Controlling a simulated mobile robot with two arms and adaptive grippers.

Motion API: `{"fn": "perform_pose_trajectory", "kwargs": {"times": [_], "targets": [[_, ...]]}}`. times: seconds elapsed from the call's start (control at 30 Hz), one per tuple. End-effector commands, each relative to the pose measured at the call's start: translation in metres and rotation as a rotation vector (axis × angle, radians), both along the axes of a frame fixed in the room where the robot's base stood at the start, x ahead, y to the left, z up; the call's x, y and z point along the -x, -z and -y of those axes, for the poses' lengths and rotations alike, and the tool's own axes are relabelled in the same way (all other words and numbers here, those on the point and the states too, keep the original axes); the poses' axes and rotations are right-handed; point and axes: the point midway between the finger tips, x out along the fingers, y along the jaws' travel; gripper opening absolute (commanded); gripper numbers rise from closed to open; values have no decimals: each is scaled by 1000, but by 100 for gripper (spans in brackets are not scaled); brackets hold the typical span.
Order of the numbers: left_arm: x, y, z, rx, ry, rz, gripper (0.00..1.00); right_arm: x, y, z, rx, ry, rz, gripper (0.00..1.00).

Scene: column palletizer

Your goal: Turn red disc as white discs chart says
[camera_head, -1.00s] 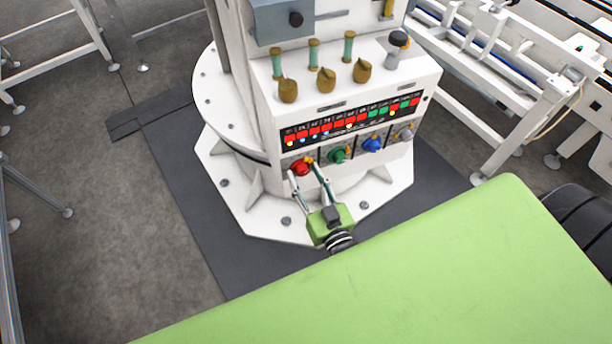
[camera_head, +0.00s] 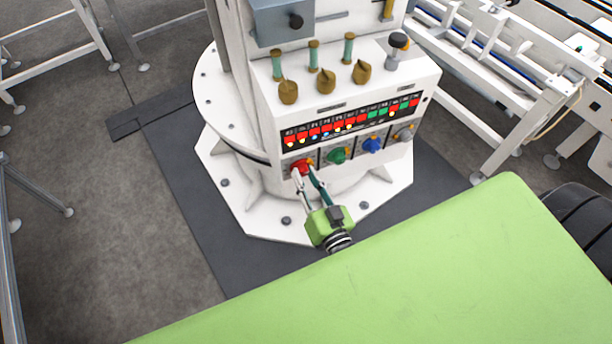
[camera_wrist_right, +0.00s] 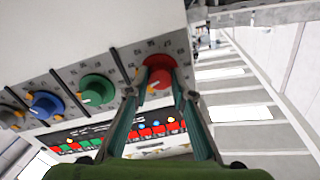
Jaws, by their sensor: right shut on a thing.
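The red disc (camera_head: 300,164) is a knob at the left end of the lower row on the white control box. In the right wrist view the red disc (camera_wrist_right: 158,66) shows upside down, with tick marks and small numbers around it. My right gripper (camera_head: 302,174) is shut on the red disc, one finger on each side. Its fingers (camera_wrist_right: 158,88) hide part of the knob's rim. The chart (camera_head: 350,123) is a black strip above the knobs with red and green cells and small pale dots. Its numbers are too small to read. My left gripper is not in view.
Green (camera_head: 338,155), blue (camera_head: 372,144) and grey (camera_head: 404,133) knobs sit to the right of the red disc. Brass handles (camera_head: 326,80) and a black-topped lever (camera_head: 398,46) stand above. A white conveyor frame (camera_head: 510,110) is at the right.

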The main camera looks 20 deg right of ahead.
Motion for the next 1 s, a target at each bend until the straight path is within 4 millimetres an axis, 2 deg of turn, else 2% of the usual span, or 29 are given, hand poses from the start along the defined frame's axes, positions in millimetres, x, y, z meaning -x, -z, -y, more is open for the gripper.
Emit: {"fn": "perform_pose_trajectory", "kwargs": {"times": [0.43,1.0], "targets": [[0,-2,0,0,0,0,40,0,0,0,-424,-1,24,1],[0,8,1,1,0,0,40,0,1,-1,-954,-1,53,1]]}}
